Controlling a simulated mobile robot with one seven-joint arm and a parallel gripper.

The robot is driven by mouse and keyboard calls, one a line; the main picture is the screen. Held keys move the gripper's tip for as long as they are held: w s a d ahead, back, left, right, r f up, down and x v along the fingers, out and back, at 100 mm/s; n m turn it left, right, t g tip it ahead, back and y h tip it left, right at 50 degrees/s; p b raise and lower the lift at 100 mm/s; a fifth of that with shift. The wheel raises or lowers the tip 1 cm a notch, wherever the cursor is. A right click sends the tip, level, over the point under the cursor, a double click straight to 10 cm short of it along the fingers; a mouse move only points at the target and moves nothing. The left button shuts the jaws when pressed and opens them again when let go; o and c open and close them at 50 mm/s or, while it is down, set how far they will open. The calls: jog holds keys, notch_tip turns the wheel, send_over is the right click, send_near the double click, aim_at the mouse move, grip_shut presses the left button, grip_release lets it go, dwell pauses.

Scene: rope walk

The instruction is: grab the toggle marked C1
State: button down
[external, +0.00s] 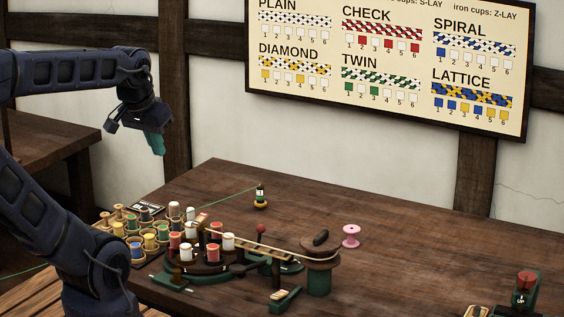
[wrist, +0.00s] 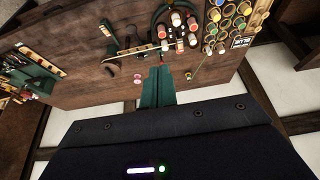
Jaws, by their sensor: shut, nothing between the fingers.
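My gripper (external: 156,147) is raised in the air at the upper left of the external view, well above the table. Its teal fingers point down and are shut with nothing between them. They also show in the wrist view (wrist: 158,86). I cannot read a C1 mark in either view, so I cannot tell which piece is the toggle.
The table (external: 400,230) holds a green rope machine with red and white bobbins (external: 228,242), a crowded bobbin rack (external: 150,241), a pink spool (external: 351,236) and a red-topped green device (external: 525,289) at the right. A pattern board (external: 390,65) hangs behind. The table's back middle is clear.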

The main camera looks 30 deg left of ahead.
jog(key=c, duration=2.2)
grip_release()
jog(key=c, duration=1.2)
grip_release()
jog(key=shift+o, duration=0.2)
